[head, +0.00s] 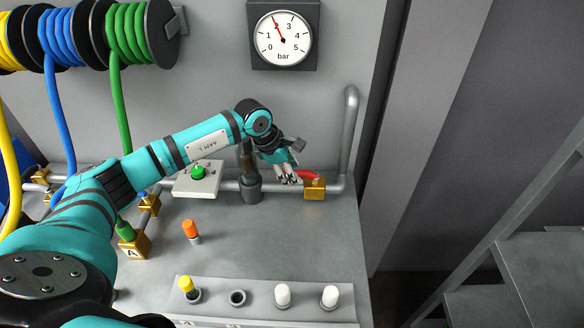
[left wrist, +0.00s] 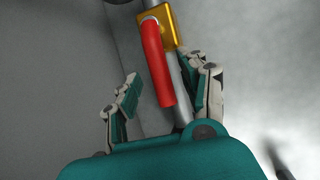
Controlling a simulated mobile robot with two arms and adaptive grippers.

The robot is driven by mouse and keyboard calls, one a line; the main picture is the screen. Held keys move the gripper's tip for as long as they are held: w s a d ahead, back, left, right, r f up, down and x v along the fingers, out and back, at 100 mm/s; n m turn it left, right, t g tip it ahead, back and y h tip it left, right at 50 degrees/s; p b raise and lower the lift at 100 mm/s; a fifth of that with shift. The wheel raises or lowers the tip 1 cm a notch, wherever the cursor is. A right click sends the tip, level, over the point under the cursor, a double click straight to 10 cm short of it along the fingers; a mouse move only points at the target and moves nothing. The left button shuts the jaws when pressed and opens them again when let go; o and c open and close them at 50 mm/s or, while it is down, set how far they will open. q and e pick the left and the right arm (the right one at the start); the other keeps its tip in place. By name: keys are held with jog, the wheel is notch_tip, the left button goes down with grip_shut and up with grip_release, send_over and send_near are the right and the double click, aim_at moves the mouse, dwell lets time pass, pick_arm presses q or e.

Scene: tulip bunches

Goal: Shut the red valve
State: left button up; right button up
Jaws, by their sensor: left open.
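The red valve has a red lever handle (head: 307,175) on a brass body (head: 314,189), set in the grey pipe at the right end of the bench. In the left wrist view the red lever (left wrist: 158,65) runs from the brass body (left wrist: 171,25) roughly along the pipe. My left gripper (head: 287,178) is open at the lever's free end, just left of the brass body. In the left wrist view its fingers (left wrist: 163,78) stand on either side of the lever, with gaps showing. My right gripper is not in view.
A gauge (head: 283,40) hangs on the wall, its needle near 2 bar. A grey box with a green button (head: 198,171) sits under my left arm. An orange-capped plug (head: 190,230) stands on the bench. A front panel (head: 260,298) holds yellow and white plugs.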

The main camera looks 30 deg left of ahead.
pick_arm(q)
grip_shut()
dwell(0.3)
dwell(0.3)
